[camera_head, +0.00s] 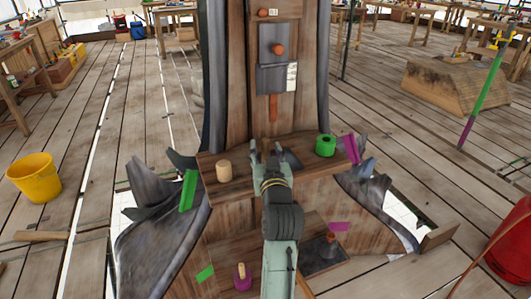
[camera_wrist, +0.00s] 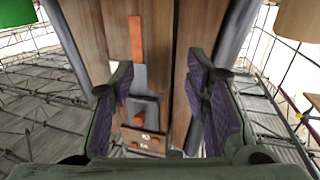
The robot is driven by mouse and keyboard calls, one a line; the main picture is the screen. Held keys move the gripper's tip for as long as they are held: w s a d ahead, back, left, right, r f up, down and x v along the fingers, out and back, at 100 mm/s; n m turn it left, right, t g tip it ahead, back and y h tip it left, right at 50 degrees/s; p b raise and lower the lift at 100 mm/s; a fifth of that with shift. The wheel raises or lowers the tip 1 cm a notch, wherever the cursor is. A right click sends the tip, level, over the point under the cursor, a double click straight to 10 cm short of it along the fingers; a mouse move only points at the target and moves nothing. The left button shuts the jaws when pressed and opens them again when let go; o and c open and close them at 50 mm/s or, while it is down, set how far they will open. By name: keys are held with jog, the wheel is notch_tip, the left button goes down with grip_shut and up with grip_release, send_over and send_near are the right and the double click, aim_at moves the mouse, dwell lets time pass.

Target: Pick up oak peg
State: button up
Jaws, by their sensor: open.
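The oak peg (camera_head: 223,171) is a short, pale wooden cylinder standing upright near the left end of the brown wooden shelf (camera_head: 243,187). My gripper (camera_head: 267,152) is above the middle of the shelf, to the right of the peg and apart from it. Its fingers are spread with nothing between them. In the wrist view my gripper (camera_wrist: 160,82) is also open and faces the wooden post. A tan cylinder at the top right of the wrist view, which looks like the oak peg (camera_wrist: 298,20), is cut off by the frame edge.
A green ring-like piece (camera_head: 326,145) stands on the shelf's right end. A grey box with an orange knob (camera_head: 278,50) is on the upright post behind. Jagged grey sheets (camera_head: 160,225) flank the shelf. A magenta piece with a peg (camera_head: 242,280) sits below.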

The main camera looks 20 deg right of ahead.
jog(key=shift+x, duration=1.4)
jog(key=shift+c, duration=0.5)
grip_shut()
